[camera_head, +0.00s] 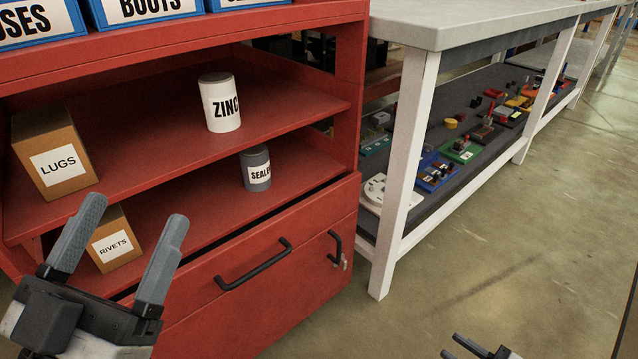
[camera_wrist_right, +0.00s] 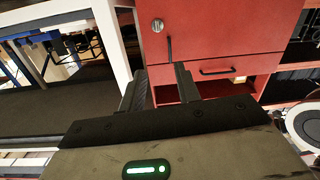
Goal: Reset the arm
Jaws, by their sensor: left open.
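My left gripper (camera_head: 133,211) is in the lower left of the head view. Its two grey fingers are spread and nothing is between them. It is in front of the red shelf unit (camera_head: 260,215), near the RIVETS box (camera_head: 122,249), which it partly overlaps. My right gripper (camera_head: 480,346) shows only at the bottom edge of the head view, over the floor. In the right wrist view its fingers (camera_wrist_right: 160,80) are apart and empty, pointing toward the red unit's front with black handles.
The shelves hold a LUGS box (camera_head: 66,175), a ZINC can (camera_head: 217,122) and a SEALER can (camera_head: 254,174). Blue bins (camera_head: 150,8) stand on top. A white-legged workbench (camera_head: 407,155) with small parts on its lower shelf stands right. Floor (camera_head: 520,235) is clear.

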